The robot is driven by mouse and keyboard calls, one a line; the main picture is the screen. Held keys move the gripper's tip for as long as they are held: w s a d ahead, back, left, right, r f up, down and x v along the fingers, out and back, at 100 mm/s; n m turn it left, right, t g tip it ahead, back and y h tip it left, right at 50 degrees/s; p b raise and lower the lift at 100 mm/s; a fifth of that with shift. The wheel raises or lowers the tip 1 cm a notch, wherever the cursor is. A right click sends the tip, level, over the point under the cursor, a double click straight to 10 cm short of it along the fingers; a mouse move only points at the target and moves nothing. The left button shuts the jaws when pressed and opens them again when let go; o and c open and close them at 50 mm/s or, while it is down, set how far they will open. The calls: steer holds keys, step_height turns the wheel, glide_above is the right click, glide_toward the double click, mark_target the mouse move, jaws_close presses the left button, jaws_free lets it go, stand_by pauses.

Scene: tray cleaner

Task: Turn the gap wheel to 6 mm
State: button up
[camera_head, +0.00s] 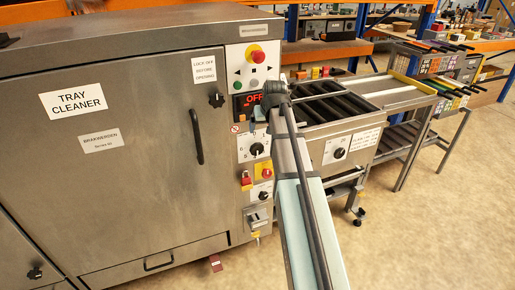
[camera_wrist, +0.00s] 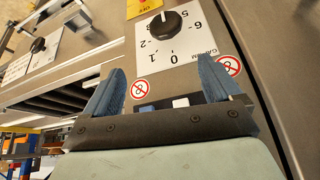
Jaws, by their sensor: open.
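The gap wheel (camera_wrist: 172,24) is a black knob on a white numbered dial plate, upside down in the wrist view. A white mark on it points to the upper left there, away from the 6 at the right; the number beside the mark is hard to read. The wheel also shows in the head view (camera_head: 257,149) on the tray cleaner's front. My gripper (camera_wrist: 161,68) is open with two blue fingers. Nothing is between the fingers, and the wheel lies beyond their tips. In the head view my gripper (camera_head: 273,92) is in front of the panel's upper part, its fingers mostly hidden.
A red display (camera_head: 254,100) reads OFF above the wheel, with a red button (camera_head: 256,56) higher up. A red and yellow switch (camera_head: 266,174) is just below the wheel. Another black knob (camera_head: 340,153) is on the roller table's side. A door handle (camera_head: 196,136) stands out at the left.

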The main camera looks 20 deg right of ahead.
mark_target(258, 147)
steer(key=w+f, duration=0.2)
steer(key=f, duration=0.2)
steer(key=w+f+n, duration=0.1)
steer(key=f, duration=0.4)
steer(key=w+f+n+g, duration=0.1)
steer(key=w+f, duration=0.1)
steer(key=f, duration=0.2)
steer(key=shift+w+a+f+y, duration=0.2)
steer(key=shift+w+a+y, duration=0.1)
steer(key=shift+a, duration=0.05)
steer(key=shift+c, duration=0.3)
steer(key=c, duration=1)
steer(key=shift+o, duration=0.2)
